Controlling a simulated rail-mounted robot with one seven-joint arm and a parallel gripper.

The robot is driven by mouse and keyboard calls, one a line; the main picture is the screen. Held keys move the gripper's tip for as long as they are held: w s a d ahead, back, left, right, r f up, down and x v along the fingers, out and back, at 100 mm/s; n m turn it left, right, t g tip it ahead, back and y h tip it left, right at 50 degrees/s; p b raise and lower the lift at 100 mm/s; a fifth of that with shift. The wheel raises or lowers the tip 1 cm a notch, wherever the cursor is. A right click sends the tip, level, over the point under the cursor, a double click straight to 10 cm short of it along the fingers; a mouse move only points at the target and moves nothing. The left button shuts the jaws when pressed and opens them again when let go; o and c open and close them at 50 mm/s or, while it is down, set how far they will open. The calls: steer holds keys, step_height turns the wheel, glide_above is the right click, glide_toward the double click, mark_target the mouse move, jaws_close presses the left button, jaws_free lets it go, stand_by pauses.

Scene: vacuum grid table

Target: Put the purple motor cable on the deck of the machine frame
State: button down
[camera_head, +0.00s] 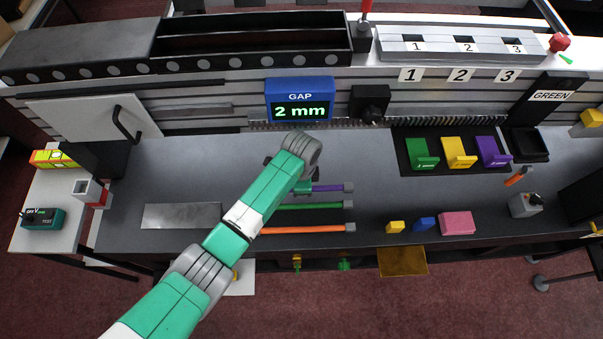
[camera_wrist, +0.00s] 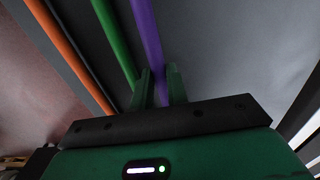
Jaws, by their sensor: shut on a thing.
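The purple motor cable (camera_head: 328,188) is a straight purple rod with a grey end, on or just above the grey worktop. My gripper (camera_wrist: 160,72) is shut on the purple cable (camera_wrist: 146,32), which runs between its two green fingers in the wrist view. In the head view my arm hides the cable's left part. Whether the cable touches the worktop, I cannot tell. A machine frame with its deck is not clearly identifiable in these views.
A green cable (camera_head: 315,206) and an orange cable (camera_head: 300,229) lie parallel in front of the purple one. Green, yellow and purple holders (camera_head: 459,153) stand on a dark mat at right. A blue gap display (camera_head: 300,100) stands behind.

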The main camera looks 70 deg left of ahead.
steer(key=shift+s+d+f, duration=0.1)
steer(key=shift+f, duration=0.5)
steer(key=shift+s+d+f, duration=0.1)
steer(key=shift+f, duration=0.45)
steer(key=shift+w+r, duration=0.1)
steer(key=c, duration=1.6)
jaws_free()
steer(key=shift+c, duration=0.2)
step_height(320, 180, up, 12)
steer(key=p, duration=0.2)
